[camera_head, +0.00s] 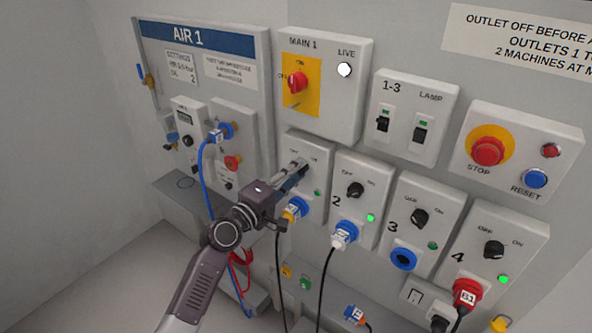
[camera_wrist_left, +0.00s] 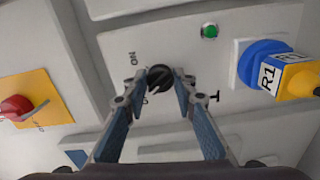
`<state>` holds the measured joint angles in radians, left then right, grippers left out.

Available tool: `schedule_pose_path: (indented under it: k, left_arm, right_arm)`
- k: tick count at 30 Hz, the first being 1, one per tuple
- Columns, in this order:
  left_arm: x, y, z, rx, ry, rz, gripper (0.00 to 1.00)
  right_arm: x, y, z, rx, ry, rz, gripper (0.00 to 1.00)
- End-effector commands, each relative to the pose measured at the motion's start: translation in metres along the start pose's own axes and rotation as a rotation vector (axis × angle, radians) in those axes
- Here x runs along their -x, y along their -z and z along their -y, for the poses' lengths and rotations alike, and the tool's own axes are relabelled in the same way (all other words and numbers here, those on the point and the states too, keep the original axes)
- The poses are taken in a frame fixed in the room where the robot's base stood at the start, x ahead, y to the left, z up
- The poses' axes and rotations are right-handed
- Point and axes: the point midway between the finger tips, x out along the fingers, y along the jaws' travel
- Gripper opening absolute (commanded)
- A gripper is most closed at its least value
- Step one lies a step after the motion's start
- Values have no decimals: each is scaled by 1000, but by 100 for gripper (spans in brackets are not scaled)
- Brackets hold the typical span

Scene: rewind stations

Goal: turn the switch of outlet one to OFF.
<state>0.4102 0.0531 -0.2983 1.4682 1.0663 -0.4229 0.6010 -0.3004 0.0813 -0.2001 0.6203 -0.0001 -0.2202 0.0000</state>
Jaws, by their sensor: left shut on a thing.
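Outlet one's panel (camera_head: 322,152) is a light grey box on the wall, left of outlet 2. My left gripper (camera_head: 296,170) is at its upper part and hides most of the switch in the head view. In the left wrist view the switch is a black round knob (camera_wrist_left: 160,78) between the fingertips of my left gripper (camera_wrist_left: 162,82), which is shut on it. An "ON" label shows beside the knob; the other label is partly hidden by a finger. Outlet one's green lamp (camera_wrist_left: 209,31) looks dark. A yellow plug marked R1 (camera_wrist_left: 300,80) sits in its blue socket (camera_wrist_left: 258,62). My right gripper is not in view.
Outlets 2 (camera_head: 362,200), 3 (camera_head: 425,228) and 4 (camera_head: 500,252) stand to the right. The MAIN 1 box (camera_head: 330,105) with a red switch is above. Blue and black cables hang below. A STOP button (camera_head: 487,151) is at the upper right.

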Motion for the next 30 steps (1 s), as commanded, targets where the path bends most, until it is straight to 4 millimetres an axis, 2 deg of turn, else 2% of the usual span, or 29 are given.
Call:
schedule_pose_path:
  k: [9, 25, 26, 30]
  left_arm:
    - [0, 0, 1, 117, 2, 0, 1]
    - [0, 0, 2, 138, 3, 0, 1]
    - [0, 0, 2, 138, 3, 0, 27]
    - [0, 0, 1, 137, 2, 0, 43]
  right_arm:
    - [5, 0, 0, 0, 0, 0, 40]
    - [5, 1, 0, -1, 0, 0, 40]
    - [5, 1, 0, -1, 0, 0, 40]
    - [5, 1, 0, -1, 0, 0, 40]
